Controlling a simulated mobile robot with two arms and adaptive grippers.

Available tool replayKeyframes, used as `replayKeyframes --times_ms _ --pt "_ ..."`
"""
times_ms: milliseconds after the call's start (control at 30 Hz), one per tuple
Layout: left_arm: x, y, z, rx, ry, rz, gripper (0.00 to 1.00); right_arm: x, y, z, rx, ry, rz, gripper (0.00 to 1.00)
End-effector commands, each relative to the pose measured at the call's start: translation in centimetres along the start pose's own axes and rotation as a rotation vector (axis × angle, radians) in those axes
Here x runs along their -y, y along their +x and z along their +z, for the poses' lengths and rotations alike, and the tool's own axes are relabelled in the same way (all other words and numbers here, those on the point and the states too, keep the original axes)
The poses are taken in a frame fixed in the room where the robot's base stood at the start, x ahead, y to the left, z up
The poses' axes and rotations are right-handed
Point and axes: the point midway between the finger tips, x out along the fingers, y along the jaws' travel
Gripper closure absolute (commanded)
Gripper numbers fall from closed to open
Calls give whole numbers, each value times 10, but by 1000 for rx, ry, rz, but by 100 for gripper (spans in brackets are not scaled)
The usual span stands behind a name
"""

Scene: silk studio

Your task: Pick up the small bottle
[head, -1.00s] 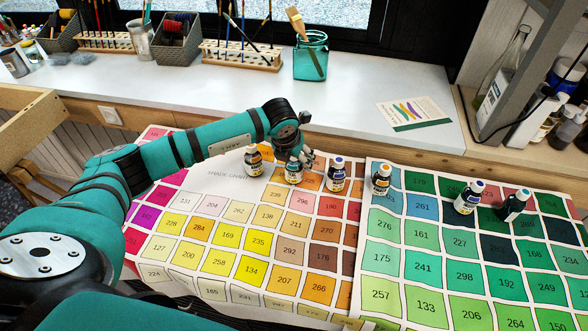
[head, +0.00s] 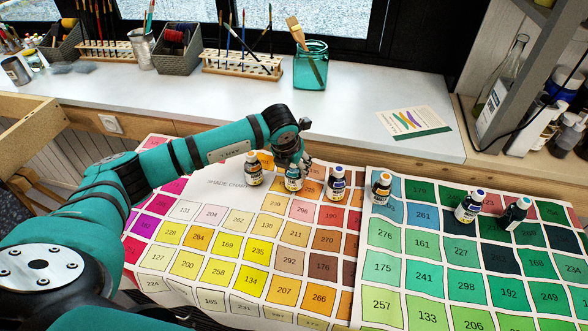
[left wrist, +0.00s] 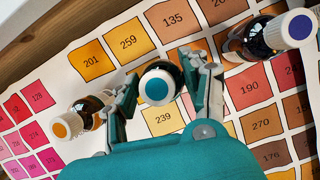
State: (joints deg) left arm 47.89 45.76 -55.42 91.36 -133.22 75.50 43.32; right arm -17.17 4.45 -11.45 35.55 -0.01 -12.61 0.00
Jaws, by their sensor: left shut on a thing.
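The small bottle with a teal cap (left wrist: 157,91) is between the fingers of my left gripper (left wrist: 162,88) in the left wrist view. In the head view this bottle (head: 293,180) stands upright on the shade chart, directly below my left gripper (head: 294,164). The fingers are shut on it, near its top. I cannot tell any gap between its base and the chart. My right gripper is not in view.
An orange-capped bottle (head: 253,170) stands close on the left and a blue-capped one (head: 337,184) on the right. More bottles (head: 381,189) stand farther right on the green chart (head: 425,302). A white counter (head: 350,115) with a brush jar (head: 310,68) lies behind.

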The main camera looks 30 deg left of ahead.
Motion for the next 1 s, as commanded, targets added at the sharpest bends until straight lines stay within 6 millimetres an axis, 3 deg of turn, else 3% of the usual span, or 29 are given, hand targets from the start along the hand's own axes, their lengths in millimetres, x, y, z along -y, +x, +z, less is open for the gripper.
replayKeyframes --times_ms 200,700,1000 --pt "0 -26 12 6 0 0 100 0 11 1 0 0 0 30" --pt "42 -79 -93 1 3 -2 100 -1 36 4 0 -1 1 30" --pt "54 -96 -121 1 0 -1 100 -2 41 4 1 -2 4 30"
